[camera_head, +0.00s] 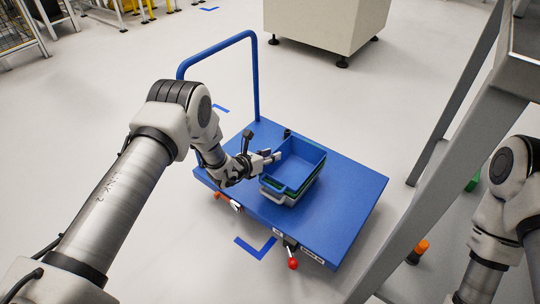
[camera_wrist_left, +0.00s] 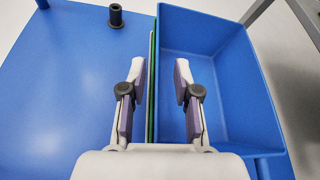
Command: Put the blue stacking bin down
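The blue stacking bin (camera_head: 302,156) sits upright on top of a stack on the blue cart, with a green bin (camera_head: 304,190) and a grey bin (camera_head: 270,193) under it. My left gripper (camera_head: 272,157) is at the bin's left side. In the left wrist view, my left gripper (camera_wrist_left: 160,80) is open, with a clear gap between its fingers. One finger is outside the wall of the blue bin (camera_wrist_left: 205,35) and the other is over its inside. The bin is empty. My right gripper is not in view; only part of my right arm shows.
The blue cart (camera_head: 345,195) has bare deck around the stack and a blue push handle (camera_head: 220,45) at its back left. A black post (camera_wrist_left: 116,16) stands on the deck. A grey metal frame (camera_head: 450,110) rises to the right of the cart.

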